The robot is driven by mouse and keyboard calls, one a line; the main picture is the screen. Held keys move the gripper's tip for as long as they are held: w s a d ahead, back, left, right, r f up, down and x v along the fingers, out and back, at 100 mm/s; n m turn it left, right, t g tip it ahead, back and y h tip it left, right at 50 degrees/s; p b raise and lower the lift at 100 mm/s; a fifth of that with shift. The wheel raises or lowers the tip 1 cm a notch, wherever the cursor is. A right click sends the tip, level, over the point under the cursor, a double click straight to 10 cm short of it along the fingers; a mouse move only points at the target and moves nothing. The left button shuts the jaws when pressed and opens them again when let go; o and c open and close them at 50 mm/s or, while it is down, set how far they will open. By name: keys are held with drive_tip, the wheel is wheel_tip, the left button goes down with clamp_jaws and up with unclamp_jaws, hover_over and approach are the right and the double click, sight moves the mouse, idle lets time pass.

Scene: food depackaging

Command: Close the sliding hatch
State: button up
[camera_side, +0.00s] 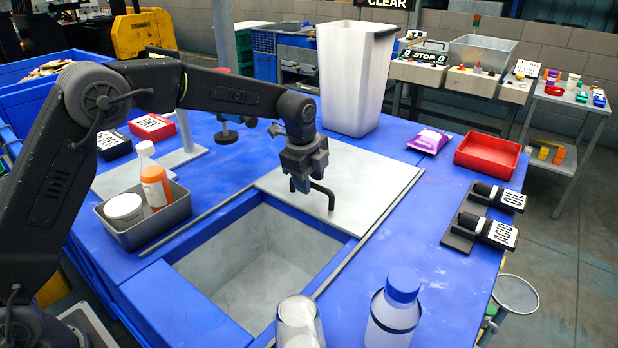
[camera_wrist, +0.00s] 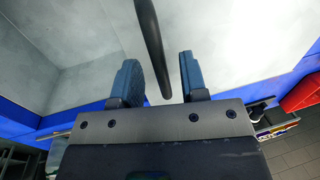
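The sliding hatch (camera_side: 372,182) is a flat light-grey panel behind the bin opening (camera_side: 262,262), which is uncovered down to its grey floor. The hatch's black bar handle (camera_side: 329,194) stands up near the panel's front edge. My gripper (camera_side: 301,186) points down at the handle's left end. In the wrist view the gripper (camera_wrist: 160,68) has its two blue fingers apart, and the dark handle (camera_wrist: 150,42) runs between them with visible gaps on both sides. The side view does not show the fingers' contact clearly.
Rails (camera_side: 372,232) edge the opening. A grey tray (camera_side: 178,216) with jars stands left, a blue-capped bottle (camera_side: 397,310) and a clear jar (camera_side: 298,325) in front. A tall white bin (camera_side: 352,80) stands behind the hatch, a red tray (camera_side: 488,156) at right.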

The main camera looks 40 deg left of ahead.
drive_tip(key=shift+c, duration=0.3)
clamp_jaws()
drive_tip(key=shift+s, duration=0.1)
drive_tip(key=s, duration=2.9)
drive_tip(key=shift+s, duration=0.4)
drive_tip(key=shift+o, duration=0.3)
unclamp_jaws()
wheel_tip(320, 180, up, 14)
drive_tip(key=s, duration=0.2)
drive_tip(key=shift+s+f, duration=0.2)
drive_tip(key=shift+s, duration=0.15)
